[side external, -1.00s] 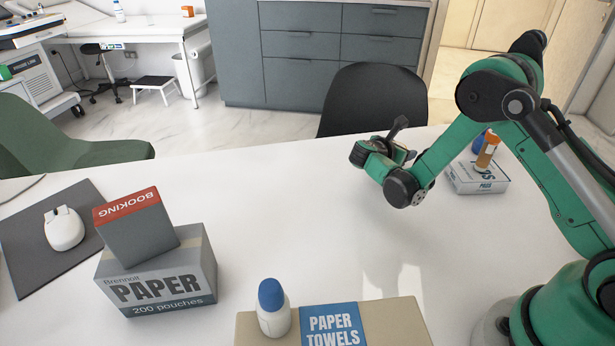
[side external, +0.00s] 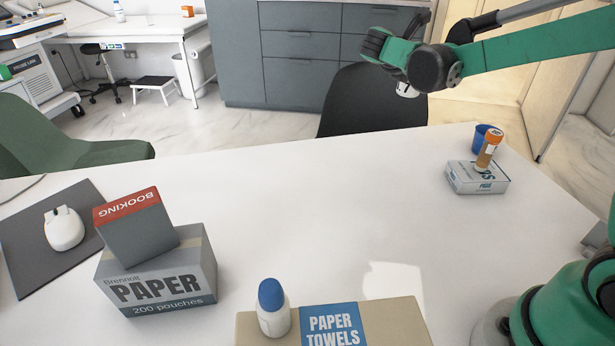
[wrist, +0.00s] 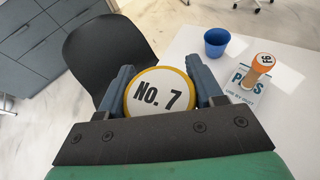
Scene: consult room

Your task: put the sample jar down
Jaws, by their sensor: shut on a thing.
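The sample jar, with a round white lid marked "No. 7" and a yellow-orange rim (wrist: 160,96), is between the two blue-grey fingers of my gripper (wrist: 163,82) in the wrist view. My gripper is shut on it. In the side view my gripper (side external: 392,62) is raised high, in front of the drawers and the black chair's back. A small white part of the jar (side external: 407,90) shows below it, clear of any surface. The jar's lower body is hidden in the wrist view. The white table (side external: 330,210) lies below and nearer the side camera.
An orange-capped bottle (side external: 489,149) stands on a small white box (side external: 476,180), beside a blue cup (side external: 480,138), at the table's far right. A paper box (side external: 160,280), white bottle (side external: 273,318) and paper-towels box (side external: 390,325) stand in front. The table's middle is clear.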

